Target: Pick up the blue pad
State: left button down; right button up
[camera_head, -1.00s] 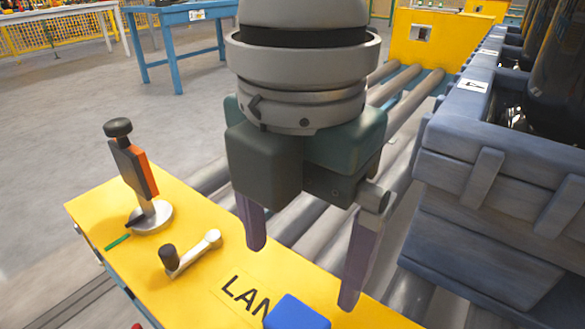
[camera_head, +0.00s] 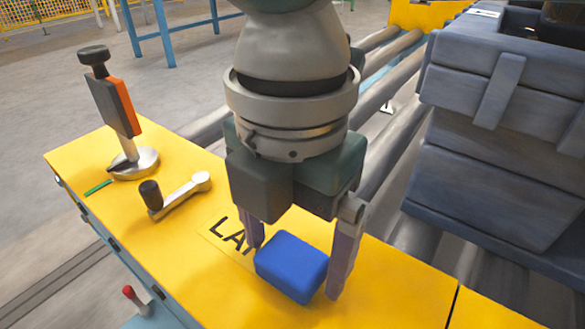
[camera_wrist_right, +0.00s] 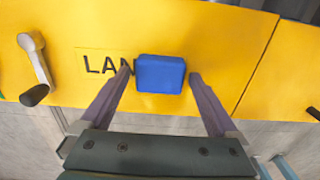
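The blue pad (camera_head: 291,267) lies on the yellow bench top (camera_head: 180,250), partly over a printed label. In the right wrist view the blue pad (camera_wrist_right: 160,73) sits between the two fingertips, with a gap on each side. My right gripper (camera_head: 297,262) is open, pointing down, with one purple finger at each side of the pad. In the right wrist view the right gripper (camera_wrist_right: 160,75) also shows open and empty. I cannot tell how far the fingertips are above the bench top. My left gripper is not in view.
An orange and black upright device (camera_head: 118,105) on a round base and a crank handle (camera_head: 180,194) stand left of the pad. A grey-blue crate (camera_head: 500,140) rises at the right. Metal rollers (camera_head: 385,75) run behind the bench.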

aim_at(292, 257)
jog(key=c, duration=1.1)
notch_tip(292, 257, up, 20)
jog(key=p, duration=0.9)
jog(key=shift+p, duration=0.3)
jog(key=shift+c, duration=0.2)
